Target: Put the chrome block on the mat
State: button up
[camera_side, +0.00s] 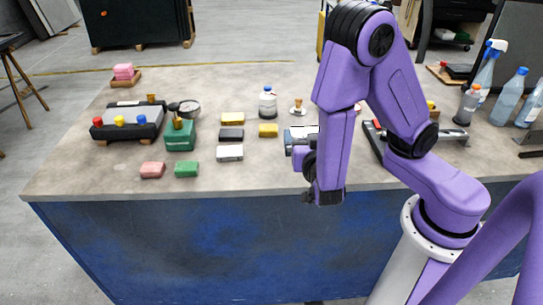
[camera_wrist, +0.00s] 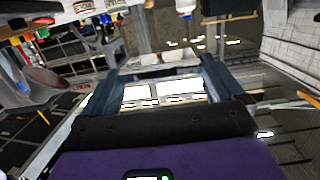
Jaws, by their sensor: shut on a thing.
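My gripper (camera_side: 297,138) is at the front right part of the table, left of my forearm. In the wrist view its two dark blue-grey fingers (camera_wrist: 158,88) stand on either side of a shiny, mirror-like block, the chrome block (camera_wrist: 165,92), and are shut on it. In the side view the chrome block (camera_side: 304,130) shows only as a pale patch at the fingers, partly hidden by them. I cannot tell how high it is above the table. I cannot clearly make out a mat in either view.
The front middle is clear.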

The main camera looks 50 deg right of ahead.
jog(key=shift+w+f, duration=0.25)
jog(key=shift+w, duration=0.3)
jog(key=shift+w+f, duration=0.25)
jog(key=shift+w, duration=0.3)
jog(key=shift+w+a+f, duration=0.1)
jog(key=shift+w+f, duration=0.05)
jog(key=shift+w, duration=0.2)
jog(key=shift+c, duration=0.8)
jog(key=shift+w+f, duration=0.8)
jog(key=shift+w, duration=0.85)
send_over(272, 162)
jog(key=f, duration=0.5)
jog(key=shift+s+a, duration=0.1)
jog(key=shift+s, duration=0.3)
jog(key=f, duration=0.2)
jog(key=shift+w+f, duration=0.3)
jog(key=shift+w, duration=0.1)
jog(key=shift+f, duration=0.45)
jog(key=shift+f, duration=0.2)
jog(key=o, duration=1)
jog(key=shift+c, duration=0.2)
